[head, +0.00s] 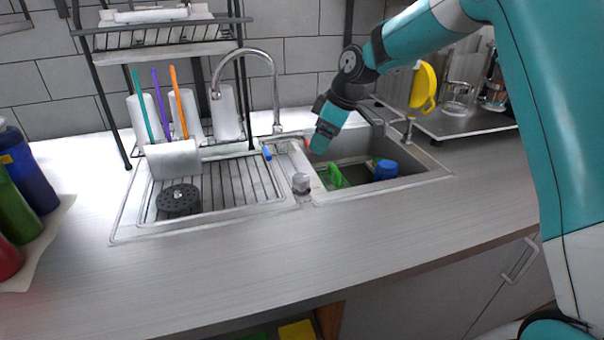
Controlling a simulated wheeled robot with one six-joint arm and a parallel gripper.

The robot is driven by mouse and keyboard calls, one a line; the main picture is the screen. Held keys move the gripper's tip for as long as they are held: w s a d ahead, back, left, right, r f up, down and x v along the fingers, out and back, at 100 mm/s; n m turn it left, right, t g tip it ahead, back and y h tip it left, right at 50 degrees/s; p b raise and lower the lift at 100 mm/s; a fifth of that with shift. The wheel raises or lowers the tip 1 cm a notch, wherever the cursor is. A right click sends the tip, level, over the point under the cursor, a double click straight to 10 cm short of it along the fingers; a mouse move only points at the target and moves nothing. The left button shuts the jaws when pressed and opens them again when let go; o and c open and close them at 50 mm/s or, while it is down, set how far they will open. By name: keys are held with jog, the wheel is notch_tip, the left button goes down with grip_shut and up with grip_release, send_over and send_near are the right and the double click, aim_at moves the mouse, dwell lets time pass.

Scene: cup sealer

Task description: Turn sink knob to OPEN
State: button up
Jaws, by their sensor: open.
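The sink (440,178) is set into the counter, with a curved metal faucet (273,75) behind it. A round grey knob-like piece (300,183) stands on the sink's front middle rim. My gripper (319,148) points down over the back left of the basin, close beside the red piece; contact cannot be told. It is open, with its fingertips small and unclear, and I see nothing held. Any OPEN marking is too small to read.
A green item (335,176) and a blue item (384,169) lie in the basin. A black round strainer (179,200) sits on the ribbed drainboard. A rack (160,37) with white cups stands behind. Bottles (25,170) stand at left. The front counter is clear.

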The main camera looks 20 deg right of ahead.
aim_at(301, 177)
jog(key=p+x, duration=0.2)
jog(key=x, duration=1)
jog(key=shift+w+a+f+p, duration=0.1)
jog(key=shift+a+f+p, duration=0.15)
jog(key=shift+f+p, duration=0.05)
jog(key=c, duration=0.9)
